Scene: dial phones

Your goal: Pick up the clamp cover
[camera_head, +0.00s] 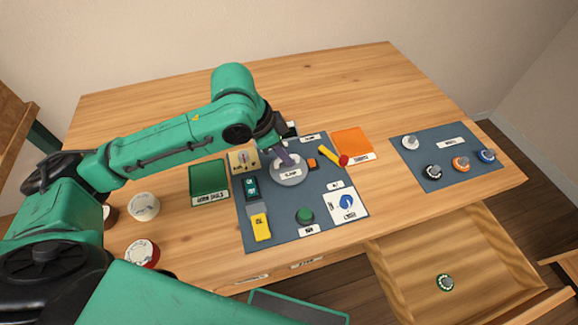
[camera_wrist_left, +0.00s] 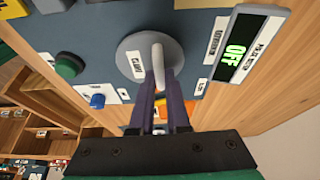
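The clamp cover (camera_head: 287,171) is a round grey disc with an upright pale handle and a "CLAMP" label, lying near the top middle of the dark blue panel (camera_head: 279,216). In the left wrist view the cover (camera_wrist_left: 133,57) is just beyond my fingers. My left gripper (camera_head: 287,156) reaches down onto it from above. Its two purple fingers (camera_wrist_left: 161,90) stand close together with the pale handle between them. The fingers hide part of the handle. The disc seems to rest on the panel. My right gripper is not in view.
Around the cover are a yellow stick with a red end (camera_head: 333,156), an orange pad (camera_head: 352,142), a green button (camera_head: 305,215) and a yellow switch (camera_head: 261,227). A second panel (camera_head: 440,180) with several knobs is at right. An open drawer (camera_head: 480,255) is below it.

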